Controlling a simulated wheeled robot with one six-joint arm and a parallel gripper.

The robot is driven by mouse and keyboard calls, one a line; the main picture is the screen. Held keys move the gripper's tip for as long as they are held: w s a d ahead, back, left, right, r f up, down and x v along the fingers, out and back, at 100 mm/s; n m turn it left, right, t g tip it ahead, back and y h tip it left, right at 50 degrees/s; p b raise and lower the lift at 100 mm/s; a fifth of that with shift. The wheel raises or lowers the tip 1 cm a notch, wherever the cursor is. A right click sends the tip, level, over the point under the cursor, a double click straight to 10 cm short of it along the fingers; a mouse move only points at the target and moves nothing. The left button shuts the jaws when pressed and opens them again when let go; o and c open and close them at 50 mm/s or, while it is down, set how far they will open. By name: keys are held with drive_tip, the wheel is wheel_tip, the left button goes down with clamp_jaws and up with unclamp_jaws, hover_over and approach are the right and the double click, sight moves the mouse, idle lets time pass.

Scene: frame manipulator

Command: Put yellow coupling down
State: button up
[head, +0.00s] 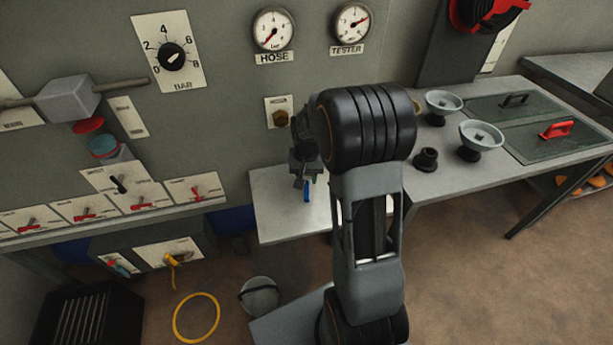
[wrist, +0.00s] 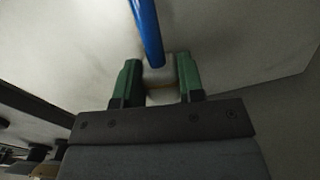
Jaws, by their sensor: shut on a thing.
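My gripper (head: 304,170) is over the pale bench at the wall, beside the dark arm joint. In the wrist view its green fingers (wrist: 160,78) are shut on a pale grey piece (wrist: 159,77) with a thin yellowish band. A blue rod or hose (wrist: 147,32) runs up from this piece, and a short blue part (head: 306,192) shows under the gripper in the head view. I see no clearly yellow coupling in my fingers. Whether the held piece touches the bench I cannot tell.
The pale bench top (head: 273,212) is bare left of my arm. A black cup-like part (head: 426,159) and two grey bowls (head: 443,104) (head: 481,138) stand right. A yellow hose loop (head: 179,325) and a grey bucket (head: 259,297) are on the floor.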

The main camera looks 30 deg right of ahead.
sight(306, 176)
drive_tip(key=shift+f, duration=0.45)
drive_tip(key=o, duration=1.1)
drive_tip(key=shift+c, duration=0.2)
wheel_tip(306, 176, up, 13)
drive_tip(key=p, duration=0.2)
drive_tip(key=s+a+n+t, duration=0.1)
drive_tip(key=s+a+n, duration=0.1)
drive_tip(key=s+a, duration=0.2)
drive_tip(key=s+a+n+t, duration=0.2)
drive_tip(key=s+a, duration=0.3)
drive_tip(key=s, duration=0.6)
drive_tip(key=shift+s+a+r+n, duration=0.15)
drive_tip(key=shift+s+r+n, duration=0.1)
drive_tip(key=shift+r+n, duration=0.3)
